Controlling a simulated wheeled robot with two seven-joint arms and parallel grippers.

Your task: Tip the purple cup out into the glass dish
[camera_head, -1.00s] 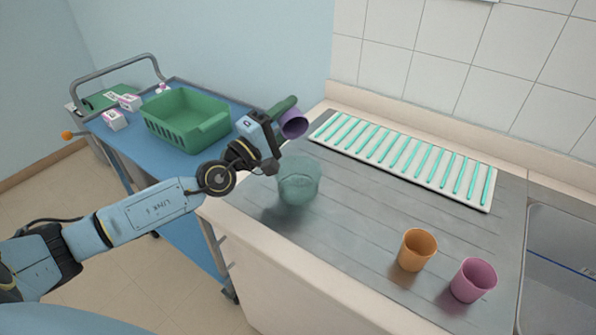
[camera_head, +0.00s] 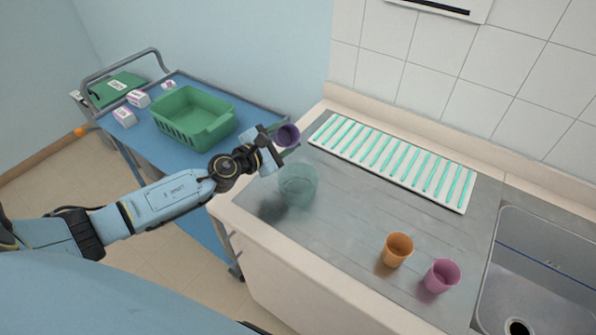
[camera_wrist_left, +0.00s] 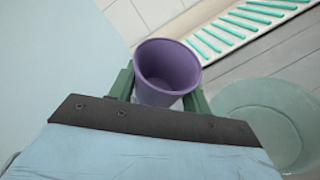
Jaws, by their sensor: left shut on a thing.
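The purple cup (camera_head: 288,136) is held in my left gripper (camera_head: 277,139), above the counter's back-left edge. In the left wrist view, the purple cup (camera_wrist_left: 166,72) sits between the two green fingers of my left gripper (camera_wrist_left: 160,88), which are shut on its sides. Its mouth faces the head camera, so it looks tilted; I see no contents or stream. The clear greenish glass dish (camera_head: 298,186) stands on the counter just below and in front of the cup. The glass dish (camera_wrist_left: 262,120) shows at right in the wrist view. My right gripper is not in view.
An orange cup (camera_head: 397,250) and a pink cup (camera_head: 441,276) stand at the counter's front right. A white rack (camera_head: 458,207) with teal strips lies along the back. A sink (camera_head: 545,265) is at right. A green basket (camera_head: 193,137) stands on the blue cart at left.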

